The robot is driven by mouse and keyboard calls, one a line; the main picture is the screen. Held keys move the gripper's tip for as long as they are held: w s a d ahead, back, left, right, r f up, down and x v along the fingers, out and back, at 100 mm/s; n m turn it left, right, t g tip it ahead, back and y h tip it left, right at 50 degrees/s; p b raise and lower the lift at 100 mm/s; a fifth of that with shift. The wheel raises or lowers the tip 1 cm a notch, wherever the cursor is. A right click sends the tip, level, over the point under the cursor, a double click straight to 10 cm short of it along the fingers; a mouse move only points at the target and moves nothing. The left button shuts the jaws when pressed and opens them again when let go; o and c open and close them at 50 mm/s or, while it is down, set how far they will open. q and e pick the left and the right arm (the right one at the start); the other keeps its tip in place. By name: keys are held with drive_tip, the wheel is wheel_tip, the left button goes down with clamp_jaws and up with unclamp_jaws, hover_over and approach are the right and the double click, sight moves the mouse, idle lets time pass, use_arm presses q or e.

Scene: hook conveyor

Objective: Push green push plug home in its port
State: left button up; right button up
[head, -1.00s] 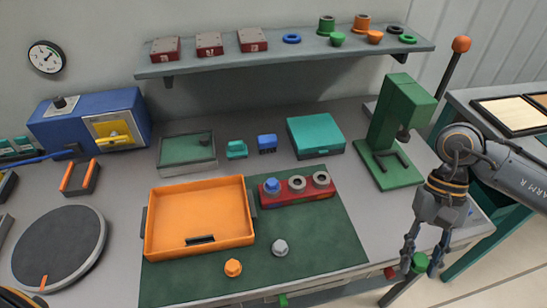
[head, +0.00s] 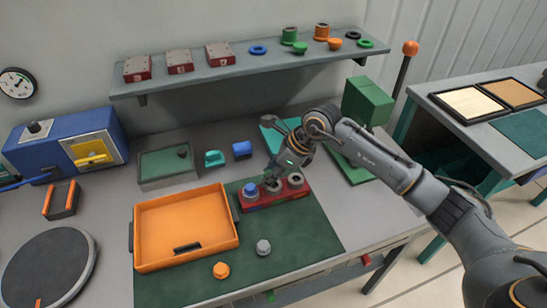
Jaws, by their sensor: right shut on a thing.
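The red port block (head: 281,199) stands on the green mat right of the orange tray. A blue plug (head: 250,189) sits in its left port, and the right port (head: 296,180) is an empty grey ring. My right gripper (head: 272,181) reaches in from the right with its fingers pointing down at the middle port. It is shut, and its fingers cover most of that port. The green push plug it held a second ago is hidden by the fingers, so I cannot tell how deep it sits. My left gripper does not show.
The orange tray (head: 137,224) lies left of the block. An orange plug (head: 221,270) and a grey plug (head: 263,247) lie on the mat (head: 310,236) in front. The green press (head: 368,102) stands behind my right arm. The shelf (head: 180,87) runs above the back.

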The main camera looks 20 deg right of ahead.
sight(274, 187)
drive_tip(key=shift+w+d+f+m+t+h+b, duration=0.2)
drive_tip(key=shift+w+d+f+m+t+h, duration=0.15)
drive_tip(key=shift+w+f+m, duration=0.35)
drive_tip(key=shift+w+d+f+m+t+h+b, duration=0.15)
drive_tip(key=shift+w+d+f+m+t+h, duration=0.15)
drive_tip(key=shift+m, duration=0.75)
drive_tip(key=shift+w+d+f+m+t+h+b, duration=0.25)
drive_tip(key=shift+w+d+f+m+t, duration=0.15)
drive_tip(key=shift+w+f+m, duration=0.35)
drive_tip(key=shift+s+f+b, duration=0.15)
drive_tip(key=shift+f+b, duration=0.7)
drive_tip(key=shift+f, duration=0.05)
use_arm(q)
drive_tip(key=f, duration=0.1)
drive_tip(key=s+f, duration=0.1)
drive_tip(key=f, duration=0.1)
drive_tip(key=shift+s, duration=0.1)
use_arm(e)
drive_tip(key=shift+f, duration=0.15)
use_arm(q)
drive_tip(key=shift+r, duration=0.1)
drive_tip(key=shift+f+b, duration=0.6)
drive_tip(key=shift+b, duration=0.05)
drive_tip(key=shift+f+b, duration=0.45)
use_arm(e)
drive_tip(key=shift+f, duration=0.35)
drive_tip(key=o, duration=1)
